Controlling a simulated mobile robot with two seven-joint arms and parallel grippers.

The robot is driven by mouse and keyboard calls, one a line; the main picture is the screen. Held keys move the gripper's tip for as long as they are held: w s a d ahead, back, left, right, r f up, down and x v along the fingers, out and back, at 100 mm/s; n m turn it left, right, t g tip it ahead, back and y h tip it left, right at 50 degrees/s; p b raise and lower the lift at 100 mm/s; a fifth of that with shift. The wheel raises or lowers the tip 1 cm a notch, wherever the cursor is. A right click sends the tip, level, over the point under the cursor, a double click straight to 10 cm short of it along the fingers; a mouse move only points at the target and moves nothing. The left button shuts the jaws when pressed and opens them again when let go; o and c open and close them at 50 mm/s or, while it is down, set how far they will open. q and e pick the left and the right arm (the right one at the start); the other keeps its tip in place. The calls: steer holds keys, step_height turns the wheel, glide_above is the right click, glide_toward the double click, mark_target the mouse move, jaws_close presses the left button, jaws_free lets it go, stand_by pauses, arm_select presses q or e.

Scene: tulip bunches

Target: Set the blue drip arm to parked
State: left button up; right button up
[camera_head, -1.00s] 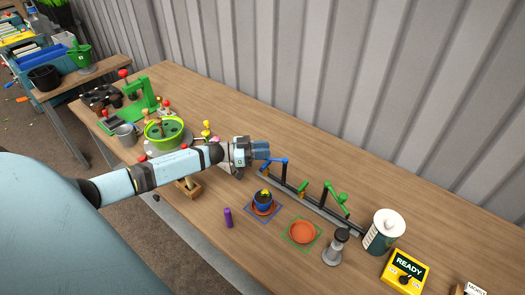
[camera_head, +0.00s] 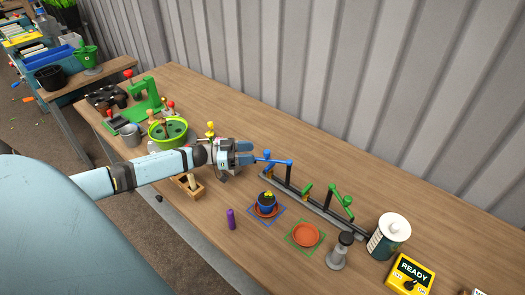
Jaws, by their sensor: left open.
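The blue drip arm (camera_head: 275,162) sits on a dark post at the left end of a grey rail (camera_head: 325,212). It points left from its post, toward my left gripper (camera_head: 249,154). My left gripper is open, with its blue-grey fingers at the arm's free end; I cannot tell whether they touch it. A green drip arm (camera_head: 341,201) stands further right on the same rail. My right gripper is not in view.
A purple cylinder (camera_head: 231,219), a grey-and-black device (camera_head: 340,250), a white canister (camera_head: 389,235) and a yellow READY box (camera_head: 408,273) stand nearby. A corrugated wall is behind.

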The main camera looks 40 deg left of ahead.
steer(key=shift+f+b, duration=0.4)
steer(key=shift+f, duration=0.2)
arm_select(q)
steer(key=v, duration=0.7)
steer(key=shift+s, duration=0.1)
